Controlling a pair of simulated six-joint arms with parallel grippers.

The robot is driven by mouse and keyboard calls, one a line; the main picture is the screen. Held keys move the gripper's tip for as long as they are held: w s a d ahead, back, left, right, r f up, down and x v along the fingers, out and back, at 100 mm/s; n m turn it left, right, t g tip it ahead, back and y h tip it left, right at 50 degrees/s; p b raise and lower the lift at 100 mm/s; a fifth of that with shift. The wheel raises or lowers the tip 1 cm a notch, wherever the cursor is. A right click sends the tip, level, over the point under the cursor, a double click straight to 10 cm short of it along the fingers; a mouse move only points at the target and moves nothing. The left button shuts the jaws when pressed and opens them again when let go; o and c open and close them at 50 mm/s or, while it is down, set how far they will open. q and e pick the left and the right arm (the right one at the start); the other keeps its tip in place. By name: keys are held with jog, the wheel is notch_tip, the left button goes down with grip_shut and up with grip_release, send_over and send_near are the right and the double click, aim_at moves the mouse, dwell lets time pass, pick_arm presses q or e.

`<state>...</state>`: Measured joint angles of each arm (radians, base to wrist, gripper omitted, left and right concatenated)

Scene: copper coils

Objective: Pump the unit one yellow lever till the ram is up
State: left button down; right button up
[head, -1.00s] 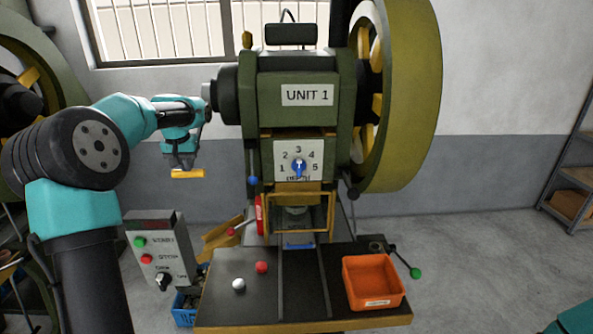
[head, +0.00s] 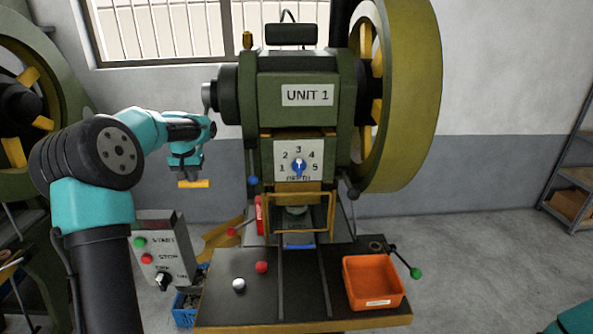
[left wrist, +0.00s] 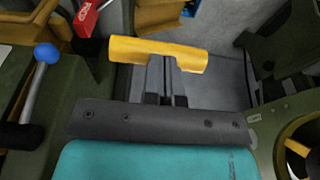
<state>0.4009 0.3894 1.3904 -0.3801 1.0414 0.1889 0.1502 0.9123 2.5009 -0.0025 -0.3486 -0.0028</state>
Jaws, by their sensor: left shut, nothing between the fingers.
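The green press marked UNIT 1 (head: 307,95) stands in the middle. My left gripper (head: 194,180) is shut and empty, pointing down in the air left of the press. A yellow bar (left wrist: 158,54) lies across its fingertips; I cannot tell whether it is a finger part or a lever. A small yellow piece (head: 247,40) stands at the press's upper left; I cannot tell whether it is a lever. The ram area shows behind a yellow guard frame (head: 326,212); the ram's height is unclear. My right gripper is out of view.
Blue-knobbed (head: 253,181), red-knobbed (head: 232,232) and green-knobbed (head: 415,272) levers stick out around the press. A button box (head: 180,235) stands below my left arm. An orange bin (head: 373,262) sits on the press table (head: 255,312). A large flywheel (head: 418,100) is on the right.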

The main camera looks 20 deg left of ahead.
pick_arm(q)
jog(key=shift+f, duration=0.15)
jog(key=shift+w+a+f, duration=0.2)
jog(key=shift+w+f, duration=0.25)
jog(key=shift+f, duration=0.25)
jog(key=shift+w+a+f, duration=0.2)
jog(key=shift+w+f, duration=0.2)
jog(key=shift+f, duration=0.35)
jog(key=shift+w+a+f, duration=0.2)
jog(key=shift+w+f, duration=0.25)
jog(key=shift+f, duration=0.25)
jog(key=shift+w+f, duration=0.15)
jog(key=shift+f, duration=0.05)
jog(key=shift+a, duration=0.1)
jog(key=shift+r, duration=0.15)
